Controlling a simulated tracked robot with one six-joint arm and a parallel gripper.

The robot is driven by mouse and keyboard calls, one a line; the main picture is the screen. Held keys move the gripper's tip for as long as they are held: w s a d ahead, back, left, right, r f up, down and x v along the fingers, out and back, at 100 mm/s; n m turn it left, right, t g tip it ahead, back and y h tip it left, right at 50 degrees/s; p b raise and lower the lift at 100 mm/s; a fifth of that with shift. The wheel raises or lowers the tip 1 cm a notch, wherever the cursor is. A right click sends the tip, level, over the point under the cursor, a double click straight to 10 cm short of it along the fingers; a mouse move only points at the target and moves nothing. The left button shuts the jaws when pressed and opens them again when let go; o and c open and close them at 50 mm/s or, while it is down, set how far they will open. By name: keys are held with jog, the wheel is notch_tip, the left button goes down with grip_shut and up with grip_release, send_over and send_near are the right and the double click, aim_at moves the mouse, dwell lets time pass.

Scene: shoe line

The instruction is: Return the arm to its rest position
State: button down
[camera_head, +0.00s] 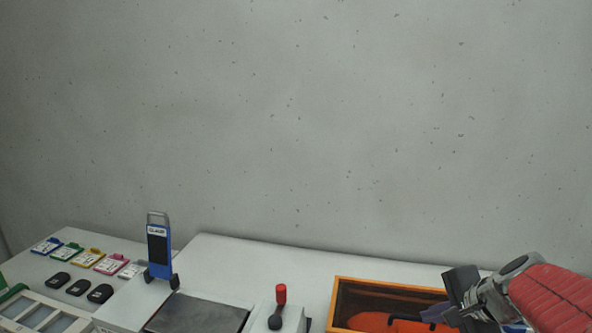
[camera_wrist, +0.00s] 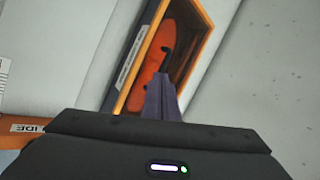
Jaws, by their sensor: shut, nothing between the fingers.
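My gripper (camera_wrist: 162,98) shows in the wrist view as dark, narrow fingers pressed together with nothing between them. In the head view my arm, with its red cover, comes in from the right edge, and my gripper (camera_head: 447,312) is at the lower right, over or beside an orange-rimmed box (camera_head: 400,287). An orange item (camera_head: 385,322) lies in that box. In the wrist view the box rim (camera_wrist: 205,48) and the orange item (camera_wrist: 152,58) are beyond the fingertips. The gap between fingers and box cannot be judged.
A blue hand-truck-like stand (camera_head: 158,250) stands on the left of the worktop. Coloured tags (camera_head: 90,257) and dark fobs (camera_head: 79,287) lie beside it. A grey wall (camera_head: 300,120) closes the back.

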jog(key=s+a+r+n+g+h, duration=0.1)
jog(key=s+a+n, duration=1.3)
jog(key=a+n, duration=0.1)
jog(key=shift+a+r+n+g+h, duration=0.3)
jog(key=shift+r+n, duration=0.1)
jog(key=shift+n, duration=0.5)
jog(key=c, duration=2.5)
grip_release()
jog(key=shift+s, duration=0.1)
